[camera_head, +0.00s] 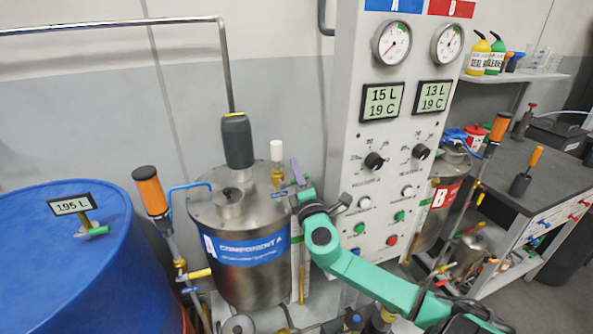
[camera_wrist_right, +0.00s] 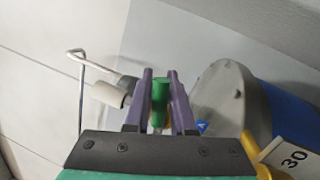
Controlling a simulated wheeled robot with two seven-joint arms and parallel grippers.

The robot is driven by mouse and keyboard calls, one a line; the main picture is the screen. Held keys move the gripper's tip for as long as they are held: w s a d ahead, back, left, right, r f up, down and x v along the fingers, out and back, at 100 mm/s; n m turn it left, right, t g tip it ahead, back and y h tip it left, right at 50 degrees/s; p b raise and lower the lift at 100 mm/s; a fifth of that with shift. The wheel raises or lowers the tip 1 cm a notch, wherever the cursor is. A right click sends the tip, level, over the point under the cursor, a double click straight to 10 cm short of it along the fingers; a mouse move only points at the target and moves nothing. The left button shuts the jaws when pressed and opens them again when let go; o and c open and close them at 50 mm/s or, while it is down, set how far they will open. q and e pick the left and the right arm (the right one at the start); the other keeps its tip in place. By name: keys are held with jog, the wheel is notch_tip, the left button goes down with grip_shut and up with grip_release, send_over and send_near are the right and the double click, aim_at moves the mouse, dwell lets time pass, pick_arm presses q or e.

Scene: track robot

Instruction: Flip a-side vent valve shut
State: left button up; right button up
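The A-side tank (camera_head: 240,262) is a steel drum with a blue "COMPONENT A" label. On its lid, at the right rear, stands a brass fitting (camera_head: 277,177) with a white cap (camera_head: 276,150). My right gripper (camera_head: 297,172) has purple fingers and reaches in from the right, beside this fitting. In the right wrist view a green valve handle (camera_wrist_right: 160,103) lies between the two fingers (camera_wrist_right: 160,75), which appear to touch it on both sides. The valve's body is mostly hidden behind the gripper. My left gripper is in no view.
A grey control panel (camera_head: 345,120) with gauges and knobs stands right behind my right arm. A blue drum (camera_head: 75,265) is at the left, with an orange-gripped tool (camera_head: 150,190) next to the tank. A dark motor (camera_head: 237,140) rises from the lid. A workbench (camera_head: 520,185) stands at the right.

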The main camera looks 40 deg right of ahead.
grip_shut()
jog(key=m+b, duration=0.1)
jog(key=f+m+b, duration=0.1)
jog(key=shift+d+f+m+g+h+b, duration=0.15)
jog(key=shift+f+m+g+h+b, duration=0.15)
jog(key=shift+m+h+b, duration=0.1)
jog(key=shift+m, duration=0.4)
jog(key=shift+r, duration=0.1)
jog(key=o, duration=0.6)
grip_release()
jog(key=shift+s, duration=0.1)
